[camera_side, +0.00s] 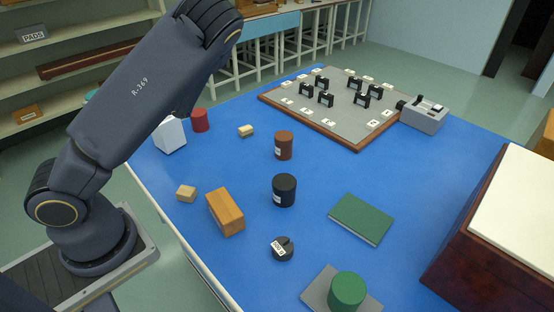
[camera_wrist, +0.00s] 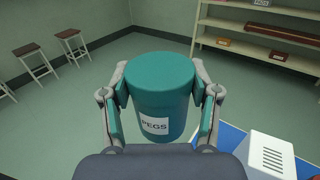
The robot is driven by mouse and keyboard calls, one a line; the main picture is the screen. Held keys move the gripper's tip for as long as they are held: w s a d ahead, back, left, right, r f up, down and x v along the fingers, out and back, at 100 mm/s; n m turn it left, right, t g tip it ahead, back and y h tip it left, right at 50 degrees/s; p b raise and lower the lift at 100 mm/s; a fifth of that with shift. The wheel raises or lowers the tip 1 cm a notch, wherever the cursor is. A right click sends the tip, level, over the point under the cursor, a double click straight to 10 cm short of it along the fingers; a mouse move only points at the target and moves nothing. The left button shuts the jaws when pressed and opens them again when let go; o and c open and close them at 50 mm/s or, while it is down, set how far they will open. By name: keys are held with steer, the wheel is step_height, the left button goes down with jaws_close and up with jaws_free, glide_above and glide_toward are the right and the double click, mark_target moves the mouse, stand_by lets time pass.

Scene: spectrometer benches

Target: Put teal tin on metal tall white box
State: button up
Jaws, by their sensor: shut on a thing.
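The teal tin (camera_wrist: 165,85), a round tin with a white "PEGS" label, is held upright between the fingers of my gripper (camera_wrist: 162,93) in the wrist view. The gripper is shut on its sides. In the side view my arm hides the gripper; only a small teal patch (camera_side: 90,95) shows at the arm's left edge. The tall white box (camera_wrist: 270,157) has dark slots on it and stands at the lower right of the wrist view, apart from the tin. In the side view the white box (camera_side: 171,135) stands at the blue table's left edge, partly behind my arm.
A red cylinder (camera_side: 201,120) stands close to the white box on the blue table (camera_side: 330,170). Small wooden blocks, an orange-brown block (camera_side: 225,211), and brown and black tins stand nearer. Shelves (camera_wrist: 245,45) and stools (camera_wrist: 32,60) stand beyond open floor.

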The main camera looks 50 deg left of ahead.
steer(key=w+a+r+m+t+y, duration=0.2)
steer(key=w+r+m+t+y, duration=0.15)
steer(key=w+r+t, duration=0.3)
steer(key=shift+m+h, duration=0.25)
steer(key=shift+m, duration=0.2)
steer(key=shift+w+a+f, duration=1.7)
steer(key=shift+w+f, duration=0.05)
steer(key=shift+f, duration=1.15)
steer(key=shift+w+a+f, duration=1.75)
steer(key=shift+f, duration=1.15)
steer(key=shift+w+a+f, duration=1.7)
steer(key=shift+w+f, duration=0.05)
steer(key=shift+f, duration=1.15)
steer(key=o, duration=1.2)
steer(key=shift+f, duration=0.15)
steer(key=shift+o, duration=0.2)
